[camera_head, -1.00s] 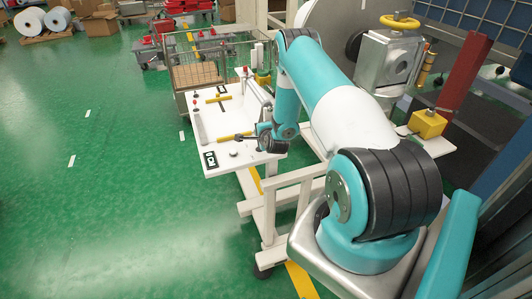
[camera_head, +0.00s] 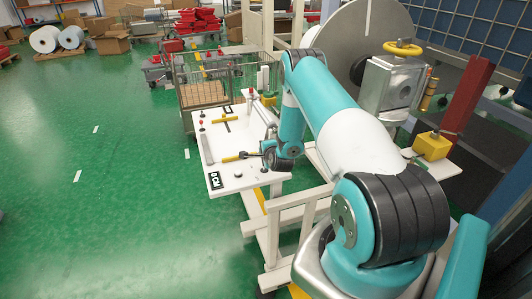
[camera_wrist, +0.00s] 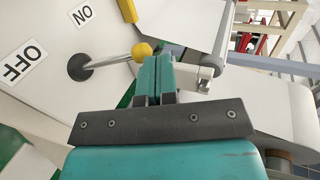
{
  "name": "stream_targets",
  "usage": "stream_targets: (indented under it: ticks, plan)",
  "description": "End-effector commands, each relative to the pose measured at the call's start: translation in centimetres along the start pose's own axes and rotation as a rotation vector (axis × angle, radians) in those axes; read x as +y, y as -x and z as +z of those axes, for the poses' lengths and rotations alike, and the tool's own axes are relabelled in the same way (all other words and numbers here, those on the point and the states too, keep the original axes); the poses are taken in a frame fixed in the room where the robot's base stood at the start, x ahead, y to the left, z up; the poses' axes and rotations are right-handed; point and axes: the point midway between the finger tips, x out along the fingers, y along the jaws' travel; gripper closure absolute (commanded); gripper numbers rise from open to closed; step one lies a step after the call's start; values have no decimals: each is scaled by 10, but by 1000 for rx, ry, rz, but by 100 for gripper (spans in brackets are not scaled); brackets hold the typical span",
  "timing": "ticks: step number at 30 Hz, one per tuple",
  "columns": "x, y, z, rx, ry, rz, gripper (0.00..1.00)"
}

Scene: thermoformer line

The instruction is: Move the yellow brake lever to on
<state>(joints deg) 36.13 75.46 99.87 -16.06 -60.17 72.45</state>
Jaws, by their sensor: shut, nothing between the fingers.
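In the wrist view a lever with a yellow ball knob (camera_wrist: 141,50) has a metal rod and a dark round pivot (camera_wrist: 80,67) on a white panel. The rod runs from the pivot to the right and slightly up. An ON label (camera_wrist: 82,14) lies above the pivot, and an OFF label (camera_wrist: 25,62) lies to its left. My gripper (camera_wrist: 158,58) is shut and empty. Its teal fingertips are right beside the knob, on the knob's right; I cannot tell if they touch. In the head view my wrist hangs over the right side of the white table (camera_head: 236,178).
A yellow bar (camera_head: 240,156) and a yellow T-shaped piece (camera_head: 222,119) are on the table. A wire cage cart (camera_head: 205,95) stands behind it. A machine with a yellow handwheel (camera_head: 403,48) is at right. Green floor on the left is open.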

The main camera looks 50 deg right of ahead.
Motion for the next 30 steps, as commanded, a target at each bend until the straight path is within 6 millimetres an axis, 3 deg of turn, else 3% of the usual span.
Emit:
stream_targets:
  ticks: [5,21,30]
  plan:
    - [-6,15,4,-2,2,1,100]
    - [-8,108,9,-5,-1,0,100]
    - [-16,129,10,-7,3,-1,100]
